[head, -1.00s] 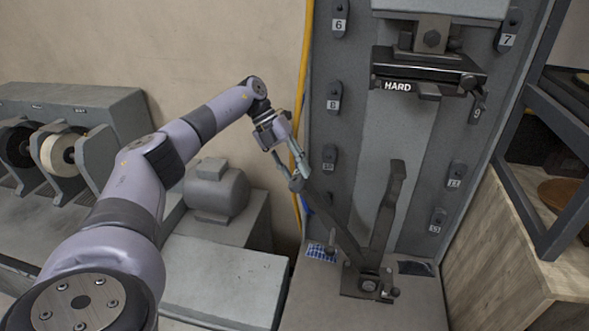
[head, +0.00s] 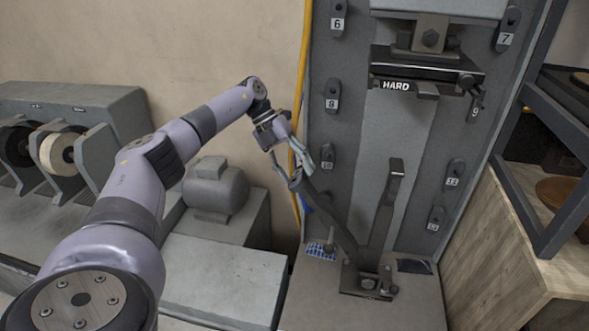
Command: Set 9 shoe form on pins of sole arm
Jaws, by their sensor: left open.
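The shoe form marked 9 (head: 476,108) hangs on the right side of the grey machine panel, partly hidden by the bar marked HARD. A dark upright arm (head: 384,215), which looks like the sole arm, rises from a bracket at the machine's foot. Pins on it are too small to make out. A second dark lever (head: 330,222) leans left from the same bracket. My left gripper (head: 297,177) is open at the upper end of this leaning lever, with its fingers around or beside it; I cannot tell if they touch. My right gripper is not in view.
Other numbered forms hang on the panel, such as 6 (head: 337,20), 8 (head: 332,97) and 7 (head: 508,30). The HARD bar (head: 425,68) juts out above the upright arm. A wooden cabinet with a dark frame (head: 515,240) stands close on the right. A grey motor (head: 215,190) stands left.

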